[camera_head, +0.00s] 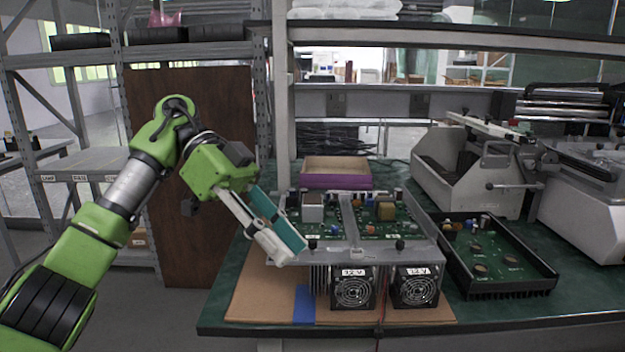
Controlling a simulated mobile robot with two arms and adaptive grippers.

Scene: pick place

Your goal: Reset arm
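My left arm comes in from the left, and its green wrist is above the bench's left part. My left gripper (290,248) points down and to the right, with a white finger and a teal piece beside it. Its tips overlap the left side of the circuit-board unit (345,247) in the picture. I cannot tell whether they touch it, or whether the teal piece is a finger or a held thing. My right gripper is not in view.
The unit with two fans stands on a brown board (262,290) on the green bench (480,312). A black tray with a circuit board (495,262) lies to its right. A purple-sided box (335,174) is behind. Grey machines (480,170) fill the right. A shelf post (281,100) rises behind the gripper.

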